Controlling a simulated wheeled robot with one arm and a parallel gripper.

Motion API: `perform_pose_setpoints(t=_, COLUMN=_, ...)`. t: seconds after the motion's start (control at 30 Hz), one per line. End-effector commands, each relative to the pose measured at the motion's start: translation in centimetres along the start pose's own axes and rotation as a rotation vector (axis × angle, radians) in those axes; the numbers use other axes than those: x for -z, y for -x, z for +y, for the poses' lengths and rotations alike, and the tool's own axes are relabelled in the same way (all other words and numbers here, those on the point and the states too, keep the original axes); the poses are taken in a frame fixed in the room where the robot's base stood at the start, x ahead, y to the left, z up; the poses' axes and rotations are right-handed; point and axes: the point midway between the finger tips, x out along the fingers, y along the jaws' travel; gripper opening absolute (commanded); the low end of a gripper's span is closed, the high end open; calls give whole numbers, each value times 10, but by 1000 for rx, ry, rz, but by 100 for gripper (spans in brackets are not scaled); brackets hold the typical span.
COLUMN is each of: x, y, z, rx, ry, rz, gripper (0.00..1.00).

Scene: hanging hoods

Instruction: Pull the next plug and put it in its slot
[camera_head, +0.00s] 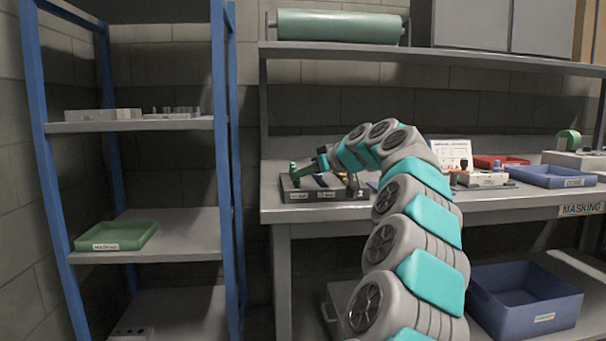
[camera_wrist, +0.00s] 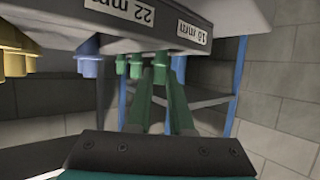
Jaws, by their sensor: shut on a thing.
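A grey block (camera_head: 345,194) with size labels sits at the left end of the workbench. In the wrist view the block (camera_wrist: 225,14) shows upside down, with labels reading 22 mm and 16 mm. My gripper (camera_head: 296,173) is at the block's left end, by the 16 mm label. In the wrist view its two long green fingers (camera_wrist: 166,78) reach the green plugs and are shut on one. The fingers and plugs share a colour, so the held plug's outline is unclear.
A blue-framed shelf rack stands left, holding a green tray (camera_head: 116,236) and a grey slotted block (camera_head: 102,115). On the bench right of my arm are a red tray (camera_head: 500,161) and a blue tray (camera_head: 551,176). A blue bin (camera_head: 524,302) sits below.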

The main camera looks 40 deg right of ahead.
Motion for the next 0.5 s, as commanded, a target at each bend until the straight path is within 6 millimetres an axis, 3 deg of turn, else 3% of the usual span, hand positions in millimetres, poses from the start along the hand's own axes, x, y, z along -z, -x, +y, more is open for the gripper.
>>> perform_pose_setpoints(t=0.33, x=-2, y=-1, z=0, rx=0, ry=0, rz=-1, gripper=0)
perform_pose_setpoints(t=0.37, x=-2, y=-1, z=0, rx=0, ry=0, rz=-1, gripper=23)
perform_pose_setpoints(t=0.5, x=-2, y=-1, z=0, rx=0, ry=0, rz=0, gripper=39)
